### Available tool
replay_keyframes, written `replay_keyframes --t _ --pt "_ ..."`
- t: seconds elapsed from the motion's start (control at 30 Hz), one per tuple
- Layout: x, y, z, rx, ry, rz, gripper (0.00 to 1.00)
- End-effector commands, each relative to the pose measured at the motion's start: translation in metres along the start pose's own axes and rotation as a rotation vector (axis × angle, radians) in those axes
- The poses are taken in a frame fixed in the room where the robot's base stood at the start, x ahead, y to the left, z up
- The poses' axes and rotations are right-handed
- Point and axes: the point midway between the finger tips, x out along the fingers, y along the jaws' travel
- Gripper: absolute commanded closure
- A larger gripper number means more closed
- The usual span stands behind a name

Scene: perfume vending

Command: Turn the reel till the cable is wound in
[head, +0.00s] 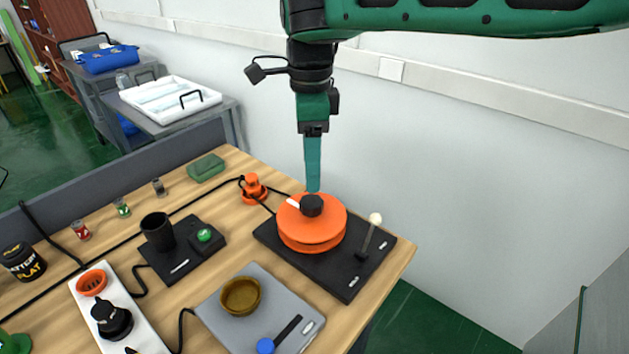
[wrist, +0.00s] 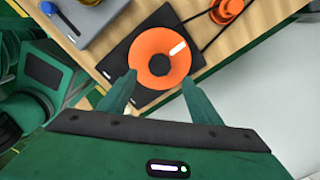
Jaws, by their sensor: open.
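The orange reel (head: 311,226) lies flat on a black base plate (head: 350,287) near the right end of the wooden table. A black knob (head: 311,205) stands at its middle, with a white mark beside it. The reel also shows in the wrist view (wrist: 149,75). My gripper (head: 313,188) points down above the far side of the reel. In the wrist view its two green fingers (wrist: 161,82) are apart, with nothing between them. A dark cable (head: 264,206) runs from the reel side past an orange plug-like piece (head: 253,187) and on across the table.
A lever with a white ball (head: 375,219) stands on the plate right of the reel. A grey board with a brown bowl (head: 240,296) lies in front. A black station with a cup (head: 158,231) and green button is to the left. The wall is close behind.

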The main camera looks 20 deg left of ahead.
Motion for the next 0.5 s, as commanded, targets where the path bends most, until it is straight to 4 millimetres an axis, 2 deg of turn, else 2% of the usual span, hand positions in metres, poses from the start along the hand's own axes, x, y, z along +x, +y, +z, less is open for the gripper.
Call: replay_keyframes --t 0.1,0.2,0.5 --pt "-0.016 0.0 0.001 -0.001 0.0 -0.002 0.42" --pt "-0.024 0.0 0.0 0.0 0.0 0.0 0.42" --pt "-0.028 0.0 0.0 0.0 0.0 0.001 0.42"
